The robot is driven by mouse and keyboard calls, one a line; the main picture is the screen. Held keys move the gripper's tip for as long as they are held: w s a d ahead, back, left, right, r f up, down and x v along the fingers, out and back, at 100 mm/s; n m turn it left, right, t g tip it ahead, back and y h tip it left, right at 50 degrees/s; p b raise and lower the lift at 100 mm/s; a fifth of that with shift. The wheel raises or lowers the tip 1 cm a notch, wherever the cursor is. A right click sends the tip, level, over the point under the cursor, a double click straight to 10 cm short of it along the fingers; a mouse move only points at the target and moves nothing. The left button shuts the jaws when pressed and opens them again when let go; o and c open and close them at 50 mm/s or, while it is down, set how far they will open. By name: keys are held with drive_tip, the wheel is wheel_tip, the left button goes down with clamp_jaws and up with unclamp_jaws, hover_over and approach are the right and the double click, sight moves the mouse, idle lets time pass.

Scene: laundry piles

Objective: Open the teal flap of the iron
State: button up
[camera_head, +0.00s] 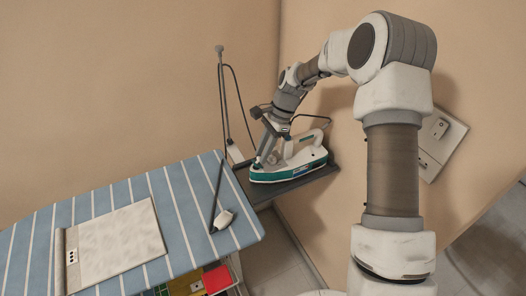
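The iron (297,167) is white with a teal band along its lower body. It rests on a dark shelf (322,179) at the right end of the ironing board. My gripper (262,158) points down at the left end of the iron, close to it or touching it. The fingers are small and dark here, and I cannot tell whether they are open or shut. The teal flap cannot be told apart from the teal band, and part of the iron is hidden behind my gripper.
A blue striped ironing board (185,190) fills the lower left. A pale flat panel-like object (115,245) and a small white-tipped object (223,218) with a dark stem lie on it. A thin upright pole (222,95) stands behind. A wall plate (438,140) is at right.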

clamp_jaws()
drive_tip(key=shift+d, duration=0.1)
drive_tip(key=shift+w+d+f+g+y+p, duration=0.15)
drive_tip(key=shift+d+g+y+p, duration=0.15)
drive_tip(key=shift+y, duration=0.45)
drive_tip(key=shift+w+d+f+g+y+p, duration=0.1)
drive_tip(key=shift+w+d+g+y+p, duration=0.15)
drive_tip(key=shift+y, duration=0.5)
drive_tip(key=shift+s, duration=0.1)
drive_tip(key=o, duration=0.5)
unclamp_jaws()
drive_tip(key=shift+r, duration=0.1)
drive_tip(key=shift+v, duration=3.8)
